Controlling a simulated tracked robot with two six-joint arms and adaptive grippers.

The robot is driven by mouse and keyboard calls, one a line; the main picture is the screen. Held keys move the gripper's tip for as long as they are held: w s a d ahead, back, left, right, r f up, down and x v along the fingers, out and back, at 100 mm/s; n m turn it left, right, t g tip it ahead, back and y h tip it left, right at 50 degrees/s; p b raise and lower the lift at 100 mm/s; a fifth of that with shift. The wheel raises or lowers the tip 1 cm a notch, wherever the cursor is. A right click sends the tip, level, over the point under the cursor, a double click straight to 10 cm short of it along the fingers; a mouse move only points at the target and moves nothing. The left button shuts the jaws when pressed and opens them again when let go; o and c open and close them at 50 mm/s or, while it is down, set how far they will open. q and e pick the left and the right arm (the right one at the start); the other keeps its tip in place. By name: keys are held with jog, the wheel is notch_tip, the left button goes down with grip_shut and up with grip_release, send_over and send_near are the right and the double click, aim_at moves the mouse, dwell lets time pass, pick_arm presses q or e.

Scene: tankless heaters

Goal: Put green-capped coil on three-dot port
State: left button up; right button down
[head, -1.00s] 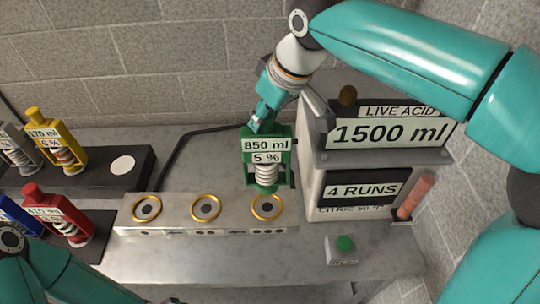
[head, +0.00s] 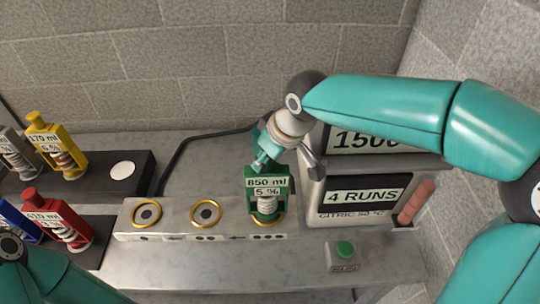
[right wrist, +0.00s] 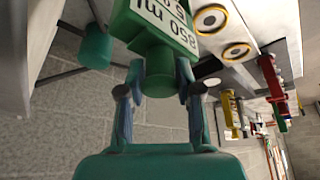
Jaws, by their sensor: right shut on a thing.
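The green-capped coil (head: 267,193), labelled 850 ml 5 %, stands upright at the rightmost ring port (head: 283,223) of the metal manifold. The label below this port (head: 268,237) shows three dots. The coil's lower end overlaps the gold ring; I cannot tell whether it is fully seated. My right gripper (head: 266,160) is shut on the coil's green cap from above. In the right wrist view its fingers (right wrist: 160,85) close around the round green cap neck (right wrist: 160,72). My left gripper is out of view; only part of my left arm shows at lower left.
Two free ring ports (head: 147,213) (head: 205,213) lie to the left. Yellow (head: 50,143), red (head: 57,218), grey and blue coils stand on dark racks at left. The heater unit (head: 362,190) reads 4 RUNS, close right. A green button (head: 345,248) sits in front.

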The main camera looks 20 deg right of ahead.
jog(key=c, duration=1.2)
grip_release()
jog(key=shift+f, duration=0.1)
jog(key=o, duration=0.4)
jog(key=shift+r, duration=0.2)
jog(key=v, duration=1.2)
jog(key=shift+f, duration=0.1)
